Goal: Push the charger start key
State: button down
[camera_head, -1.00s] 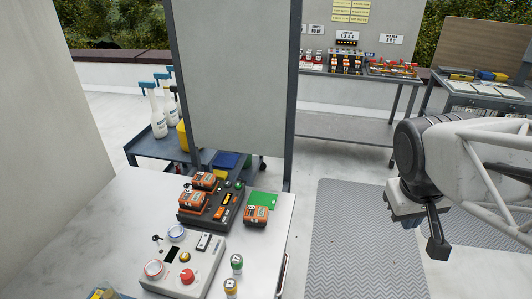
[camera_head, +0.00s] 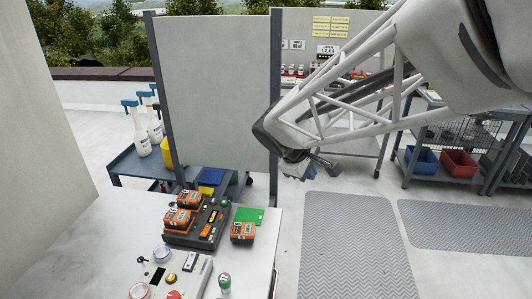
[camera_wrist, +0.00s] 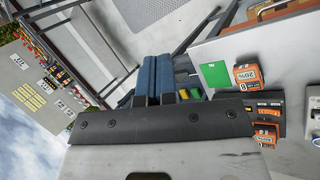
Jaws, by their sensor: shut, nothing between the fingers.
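The charger (camera_head: 212,232) is a dark unit on the white-topped bench, with orange batteries (camera_head: 178,219) seated on its left part. Small keys, one of them green (camera_head: 224,203), show at its far right end; which is the start key is too small to tell. In the wrist view, part of the charger (camera_wrist: 268,112) shows at the right, partly cut off by my gripper's body. My gripper (camera_head: 328,166) is to the right of the charger and apart from it, above the floor beyond the bench. Its two blue fingers (camera_wrist: 153,75) are side by side, shut and empty.
A loose orange battery (camera_head: 242,232) and a green card (camera_head: 249,215) lie right of the charger. A control box (camera_head: 180,275) with knobs stands in front, beside a green-topped cylinder (camera_head: 225,284). A tall grey panel (camera_head: 213,95) stands behind the bench.

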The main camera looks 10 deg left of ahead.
jog(key=w+a+f+n+t, duration=0.1)
jog(key=w+a+f+n, duration=0.15)
jog(key=a, duration=0.35)
jog(key=w+a+f+n+t, duration=0.1)
jog(key=w+a+n, duration=0.15)
jog(key=a, duration=0.35)
jog(key=n+t, duration=0.2)
jog(key=n, duration=0.2)
send_over(225, 203)
notch_tip(225, 203, down, 5)
jog(key=shift+a+r, duration=0.1)
jog(key=shift+r, duration=0.05)
jog(key=shift+f, duration=0.2)
jog(key=shift+f, duration=4.2)
jog(key=shift+f, duration=0.8)
jog(key=shift+r, duration=0.8)
jog(key=shift+r, duration=0.1)
